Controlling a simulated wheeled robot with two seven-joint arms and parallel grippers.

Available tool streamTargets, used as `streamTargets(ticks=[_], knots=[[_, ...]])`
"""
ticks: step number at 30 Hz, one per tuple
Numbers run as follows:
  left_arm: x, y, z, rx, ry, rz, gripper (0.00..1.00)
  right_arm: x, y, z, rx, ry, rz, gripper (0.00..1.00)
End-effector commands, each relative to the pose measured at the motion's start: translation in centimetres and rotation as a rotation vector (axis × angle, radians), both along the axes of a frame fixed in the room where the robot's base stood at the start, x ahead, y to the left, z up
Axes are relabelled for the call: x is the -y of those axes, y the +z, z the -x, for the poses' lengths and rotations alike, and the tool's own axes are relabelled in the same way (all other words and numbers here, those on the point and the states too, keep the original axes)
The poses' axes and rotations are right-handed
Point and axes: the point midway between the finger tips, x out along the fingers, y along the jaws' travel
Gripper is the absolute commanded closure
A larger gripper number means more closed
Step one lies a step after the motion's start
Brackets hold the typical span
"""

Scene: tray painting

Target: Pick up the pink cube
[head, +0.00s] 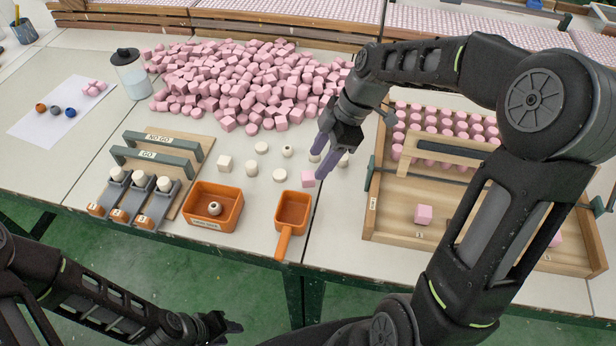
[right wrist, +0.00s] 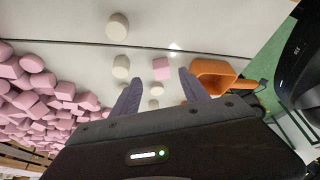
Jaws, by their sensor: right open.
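A pink cube (head: 308,178) sits alone on the white table, just right of several white pieces. In the right wrist view the pink cube (right wrist: 161,69) lies beyond the fingertips, in line with the gap between them. My right gripper (head: 320,164) is open and empty, close above and beside this cube. Its two purple fingers (right wrist: 160,77) show apart in the right wrist view, with no contact visible. My left gripper (head: 218,325) is low at the bottom of the head view, off the table's front edge; its jaws are too dark to read.
A large pile of pink pieces (head: 225,80) lies behind. An orange scoop (head: 292,195) and orange bin (head: 200,189) stand at the front edge. A wooden tray (head: 385,228) with pink pieces is at right. White pieces (head: 251,168) lie left of the cube.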

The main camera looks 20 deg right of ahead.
Motion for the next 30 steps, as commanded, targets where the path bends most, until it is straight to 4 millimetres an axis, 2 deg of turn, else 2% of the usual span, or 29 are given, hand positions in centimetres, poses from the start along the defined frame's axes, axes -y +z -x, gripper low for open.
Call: streamTargets(ticks=[10,21,30], knots=[[0.0,0.1,0.0,0.0,0.0,0.0,0.64,-0.3,-0.4,0.0,0.001,0.0,0.0,0.47],[0.0,0.5,0.0,0.0,0.0,0.0,0.64,-2.3,-4.5,-0.3,0.0,0.001,0.0,0.47],[0.0,0.5,0.0,0.0,0.0,0.0,0.64,-2.4,-4.6,-0.3,0.002,0.0,0.001,0.47]])
